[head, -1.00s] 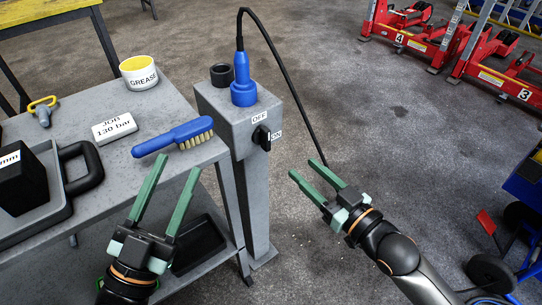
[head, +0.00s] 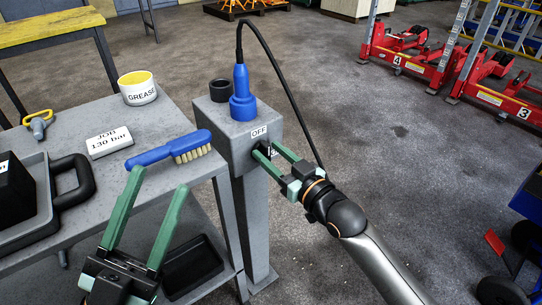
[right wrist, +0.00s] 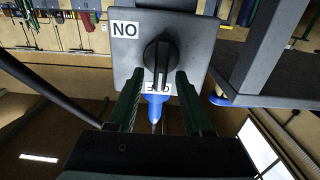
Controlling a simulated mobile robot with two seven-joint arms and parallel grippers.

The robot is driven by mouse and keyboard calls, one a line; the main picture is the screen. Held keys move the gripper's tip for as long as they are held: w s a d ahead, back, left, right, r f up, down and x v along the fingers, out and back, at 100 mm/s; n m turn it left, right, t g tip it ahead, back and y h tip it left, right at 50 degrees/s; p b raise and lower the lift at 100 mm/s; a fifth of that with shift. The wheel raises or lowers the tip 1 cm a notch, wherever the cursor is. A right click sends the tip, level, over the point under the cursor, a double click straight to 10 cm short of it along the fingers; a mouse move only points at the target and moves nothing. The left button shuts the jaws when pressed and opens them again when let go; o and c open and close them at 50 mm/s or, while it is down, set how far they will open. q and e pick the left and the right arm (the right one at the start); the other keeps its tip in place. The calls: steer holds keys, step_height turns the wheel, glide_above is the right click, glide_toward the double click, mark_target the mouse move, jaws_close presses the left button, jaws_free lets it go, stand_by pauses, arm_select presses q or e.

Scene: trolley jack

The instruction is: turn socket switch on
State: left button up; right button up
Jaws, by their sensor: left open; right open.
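The grey socket post (head: 222,125) stands beside the bench, with a blue plug (head: 242,98) and black cable on top. Its black rotary switch (right wrist: 158,60) is on the front face. In the right wrist view its handle lies in line with the OFF label (right wrist: 157,88); the ON label (right wrist: 125,30) is to the side. My right gripper (head: 262,149) is open, its fingertips at the switch, one on either side of the handle, with gaps visible. It partly hides the switch in the head view. My left gripper (head: 160,180) is open and empty in front of the bench.
The grey bench (head: 75,150) holds a blue brush (head: 170,150), a grease tub (head: 137,88), a job card (head: 109,142) and a black-handled case. Red jacks (head: 420,60) stand at the back right. Floor right of the post is clear.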

steer(key=shift+a, duration=0.1)
steer(key=shift+c, duration=0.2)
jaws_close()
stand_by(0.4)
